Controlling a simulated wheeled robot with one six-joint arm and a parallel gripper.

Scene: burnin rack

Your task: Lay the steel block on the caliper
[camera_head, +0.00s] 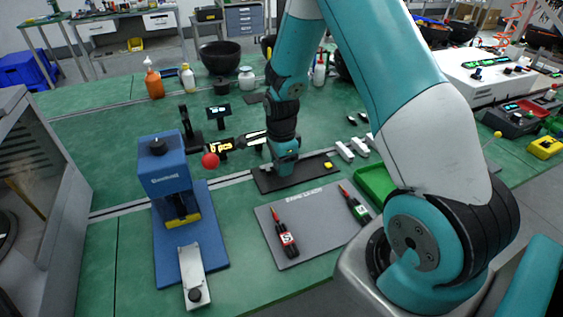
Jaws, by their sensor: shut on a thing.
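My arm reaches down over the bench, and its wrist hides most of my gripper. I cannot make out the fingertips or what is between them. A black and yellow instrument with a pale metal part (224,146) shows just left of the wrist. It may be the caliper, but it is too small to be sure. Small silver bars (345,151) lie on the bench right of the wrist. I cannot tell whether one is the steel block, or whether the block is hidden behind the wrist.
A blue press (164,170) stands at left, with a metal plate (193,275) in front. A red ball (210,160) is near the wrist. A black plate (265,183) lies below it. A grey mat (320,235) holds two red-tipped tools. A green tray (375,185) is at right.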

